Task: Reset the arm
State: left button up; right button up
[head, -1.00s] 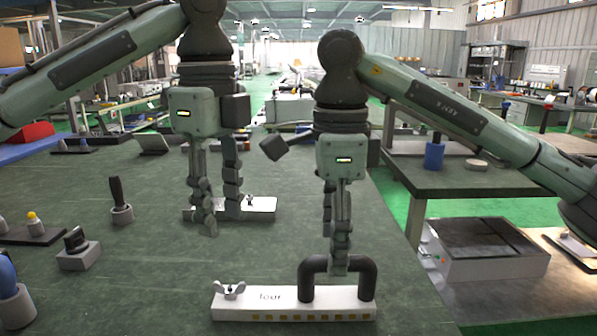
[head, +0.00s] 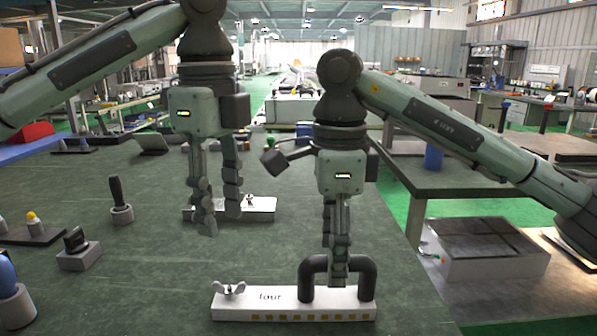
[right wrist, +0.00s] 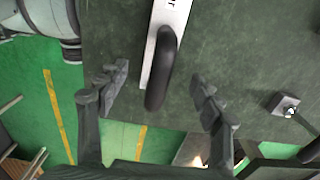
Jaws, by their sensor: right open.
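A white bar-shaped heating element (head: 275,297) marked "four" lies on the near table. It has a wing nut at its left end and a black U-shaped handle (head: 369,272) at its right. My right gripper (head: 338,280) points down at the top of the handle. In the right wrist view, the handle (right wrist: 162,70) shows between the two spread fingers, with a gap on each side. My left gripper (head: 219,222) is open and points down, empty. It is in front of a second white bar (head: 262,207) with a wing nut, which it partly hides.
A dark handle in a grey holder (head: 122,214), a grey block with a black knob (head: 78,257) and a blue-topped piece (head: 14,305) stand at left. The table ends right of the heating element. A side table (head: 465,178) stands beyond a green floor gap.

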notch_tip(320, 180, down, 7)
jog(key=shift+f, duration=0.1)
pick_arm(q)
send_over(230, 290)
notch_tip(230, 290, down, 7)
jog(key=shift+f, duration=0.2)
pick_arm(e)
jog(key=shift+f, duration=0.1)
